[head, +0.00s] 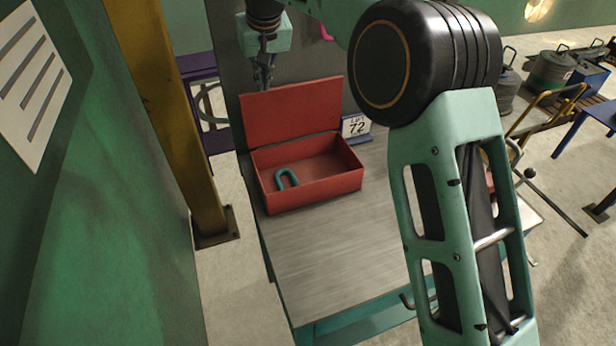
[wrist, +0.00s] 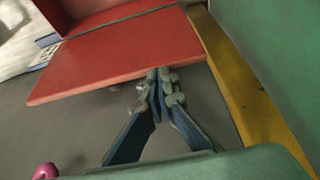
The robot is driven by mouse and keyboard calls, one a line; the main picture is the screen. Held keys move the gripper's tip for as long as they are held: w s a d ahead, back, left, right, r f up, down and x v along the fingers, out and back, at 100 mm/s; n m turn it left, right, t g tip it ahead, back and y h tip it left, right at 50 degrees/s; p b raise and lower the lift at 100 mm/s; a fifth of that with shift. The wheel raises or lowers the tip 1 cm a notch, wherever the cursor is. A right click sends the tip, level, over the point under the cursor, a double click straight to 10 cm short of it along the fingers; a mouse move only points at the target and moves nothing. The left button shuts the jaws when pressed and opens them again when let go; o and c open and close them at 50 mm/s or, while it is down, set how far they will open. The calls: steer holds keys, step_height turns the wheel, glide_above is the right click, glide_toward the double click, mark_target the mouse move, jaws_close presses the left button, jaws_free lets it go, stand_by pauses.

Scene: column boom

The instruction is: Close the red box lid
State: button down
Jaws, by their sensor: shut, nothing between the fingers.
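The red box (head: 315,186) sits on the table with its lid (head: 293,113) raised at the back, standing near upright and leaning slightly back. A teal U-shaped piece (head: 286,179) lies inside the box. My gripper (head: 263,86) is shut and empty, pointing down behind the lid's top left part in the head view. In the wrist view the shut fingers (wrist: 157,75) are at the lower edge of the lid (wrist: 125,52). I cannot tell whether they touch it.
A small sign reading 72 (head: 356,126) stands right of the box. The grey tabletop (head: 325,250) in front is bare. A yellow post (head: 170,110) and green wall stand to the left. A pink knob (wrist: 46,171) shows at the wrist view's lower left.

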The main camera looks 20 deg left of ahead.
steer(key=shift+s+d+f+b, duration=0.5)
steer(key=shift+s+f+b, duration=0.1)
steer(key=shift+f, duration=0.1)
steer(key=shift+s+d+f+b, duration=0.15)
steer(key=shift+s+d+b, duration=0.55)
steer(key=shift+b, duration=0.45)
steer(key=shift+s+d+f+b, duration=0.1)
steer(key=shift+s+d+b, duration=0.5)
steer(key=shift+b, duration=0.3)
steer(key=shift+s, duration=0.25)
step_height(320, 180, up, 6)
steer(key=p, duration=0.6)
steer(key=shift+w+r, duration=0.15)
steer(key=shift+r, duration=0.1)
steer(key=shift+a, duration=0.1)
